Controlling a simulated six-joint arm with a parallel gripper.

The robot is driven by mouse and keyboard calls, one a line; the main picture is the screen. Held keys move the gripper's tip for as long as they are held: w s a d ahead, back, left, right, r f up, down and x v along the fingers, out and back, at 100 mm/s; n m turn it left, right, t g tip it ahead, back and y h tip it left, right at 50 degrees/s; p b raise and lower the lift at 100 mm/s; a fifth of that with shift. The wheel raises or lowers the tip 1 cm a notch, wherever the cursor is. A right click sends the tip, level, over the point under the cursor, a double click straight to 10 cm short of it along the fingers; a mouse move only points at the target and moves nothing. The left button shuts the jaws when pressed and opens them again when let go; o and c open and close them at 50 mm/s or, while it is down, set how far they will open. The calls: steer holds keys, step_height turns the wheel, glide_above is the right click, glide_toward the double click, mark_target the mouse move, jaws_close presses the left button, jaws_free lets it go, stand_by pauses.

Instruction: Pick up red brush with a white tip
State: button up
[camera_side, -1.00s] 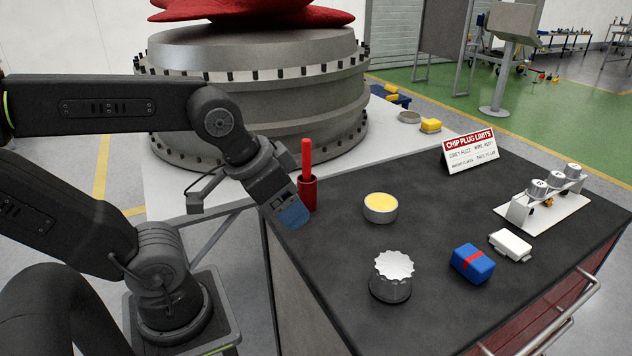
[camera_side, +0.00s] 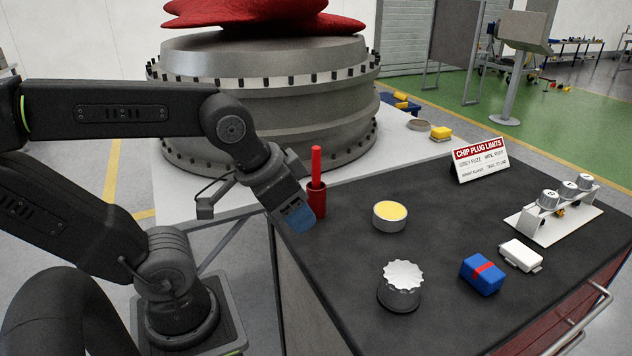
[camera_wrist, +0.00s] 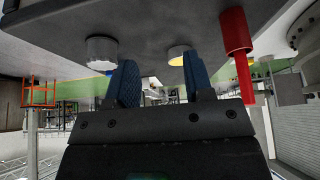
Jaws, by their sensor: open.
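The red brush (camera_side: 316,165) stands handle up in a dark red cup (camera_side: 318,208) at the table's back left corner; its lower end is hidden and I see no white tip. My gripper (camera_side: 299,217), with blue fingers, is open and empty, pointing down beside the cup on its near left in the side view. I cannot tell whether they touch. The wrist view looks upside down: the cup (camera_wrist: 235,30) and brush handle (camera_wrist: 246,85) lie to the right of my fingers (camera_wrist: 160,80), not between them.
On the dark table (camera_side: 345,265) are a round tin with yellow contents (camera_side: 390,215), a fluted metal cap (camera_side: 400,285), a blue box with a red band (camera_side: 481,274), a white box (camera_side: 521,255), a sign (camera_side: 480,160) and a bracket with cylinders (camera_side: 555,210). The left part is bare.

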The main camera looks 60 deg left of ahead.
steer(key=w+a+r+n+g+y, duration=0.2)
steer(key=w+a+r+n, duration=0.2)
steer(key=r+n, duration=0.25)
steer(key=n+g+y, duration=0.2)
steer(key=n, duration=0.5)
glide_toward(316, 147)
steer(key=x, duration=0.7)
steer(key=shift+a+r, duration=0.1)
steer(key=shift+a, duration=0.05)
steer(key=shift+d+x, duration=0.1)
steer(key=shift+x, duration=1.35)
steer(key=shift+d+x, duration=0.15)
steer(key=shift+x, duration=1.3)
jaws_close()
